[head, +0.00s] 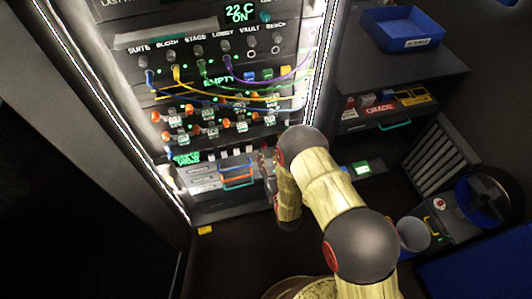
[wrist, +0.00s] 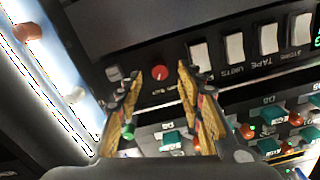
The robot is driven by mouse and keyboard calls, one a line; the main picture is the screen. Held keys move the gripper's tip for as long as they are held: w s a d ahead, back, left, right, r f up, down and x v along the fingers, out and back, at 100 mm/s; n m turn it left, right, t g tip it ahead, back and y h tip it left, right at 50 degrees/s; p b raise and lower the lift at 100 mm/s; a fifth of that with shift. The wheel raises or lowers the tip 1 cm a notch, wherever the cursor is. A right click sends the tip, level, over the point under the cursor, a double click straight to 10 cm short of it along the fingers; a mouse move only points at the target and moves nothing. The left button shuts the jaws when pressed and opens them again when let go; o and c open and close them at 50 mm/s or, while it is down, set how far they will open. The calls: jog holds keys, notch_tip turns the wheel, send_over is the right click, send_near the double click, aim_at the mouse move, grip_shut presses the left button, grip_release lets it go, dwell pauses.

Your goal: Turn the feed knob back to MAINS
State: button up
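A small round red knob (wrist: 159,74) sits on a dark panel strip in the wrist view, with small lettering beside it that I cannot read. It looks like the feed knob; a pale mark shows on it, but its setting is too small to tell. My gripper (wrist: 159,69) is open, with one finger to each side of the knob in the picture. I cannot tell how far the fingertips are from the panel. In the head view my gripper (head: 268,170) is in front of the lower rack, partly hidden by my arm, and the knob cannot be made out.
A grey knob (wrist: 113,73) is just left of the left finger. White rocker switches (wrist: 234,46) run to the right, labelled UNITS, TAPE and STORE. Colored cables (head: 225,95) cross the rack above. A shelf with a blue bin (head: 405,42) stands to the right.

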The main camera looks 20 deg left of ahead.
aim_at(264, 145)
jog(key=shift+x, duration=1.3)
jog(key=shift+c, duration=0.9)
jog(key=c, duration=0.7)
grip_shut()
